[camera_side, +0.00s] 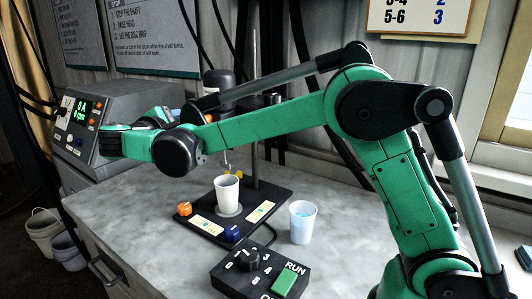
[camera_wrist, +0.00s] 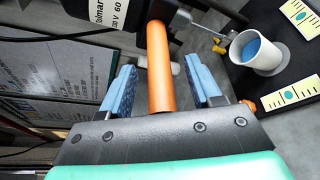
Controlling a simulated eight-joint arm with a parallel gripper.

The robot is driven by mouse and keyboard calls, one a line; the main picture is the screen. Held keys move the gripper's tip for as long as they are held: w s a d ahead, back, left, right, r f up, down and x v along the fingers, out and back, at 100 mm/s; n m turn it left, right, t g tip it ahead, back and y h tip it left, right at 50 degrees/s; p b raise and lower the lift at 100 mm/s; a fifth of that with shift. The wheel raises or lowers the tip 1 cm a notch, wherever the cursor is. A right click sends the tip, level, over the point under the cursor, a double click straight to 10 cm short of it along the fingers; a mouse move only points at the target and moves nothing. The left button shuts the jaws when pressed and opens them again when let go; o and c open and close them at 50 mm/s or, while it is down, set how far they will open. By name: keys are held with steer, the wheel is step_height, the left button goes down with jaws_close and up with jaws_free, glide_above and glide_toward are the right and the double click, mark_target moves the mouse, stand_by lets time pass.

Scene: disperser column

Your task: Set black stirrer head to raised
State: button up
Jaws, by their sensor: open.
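The black stirrer head (camera_side: 218,84) is on the upright stand rod (camera_side: 254,110) in the side view, partly hidden behind my arm. Its labelled body (camera_wrist: 112,12) fills the top of the wrist view. An orange handle (camera_wrist: 161,78) extends from the head towards my gripper. My gripper (camera_wrist: 159,66) is open, with its blue jaws on either side of the handle and visible gaps to both. In the side view the jaws cannot be made out. A thin shaft (camera_side: 226,160) hangs over a white cup (camera_side: 228,194); I cannot tell whether its end is inside the cup.
The cup stands on a black base (camera_side: 275,196) bearing an orange knob (camera_side: 184,208), a blue knob (camera_side: 231,233) and yellow-green cards. A control box (camera_side: 260,275) is in front. A grey display unit (camera_side: 95,120) stands left.

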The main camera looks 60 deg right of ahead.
steer(key=shift+w+d+f, duration=0.1)
steer(key=shift+w+d, duration=0.05)
steer(key=shift+d, duration=0.2)
jaws_close()
steer(key=shift+a, duration=0.1)
stand_by(1.1)
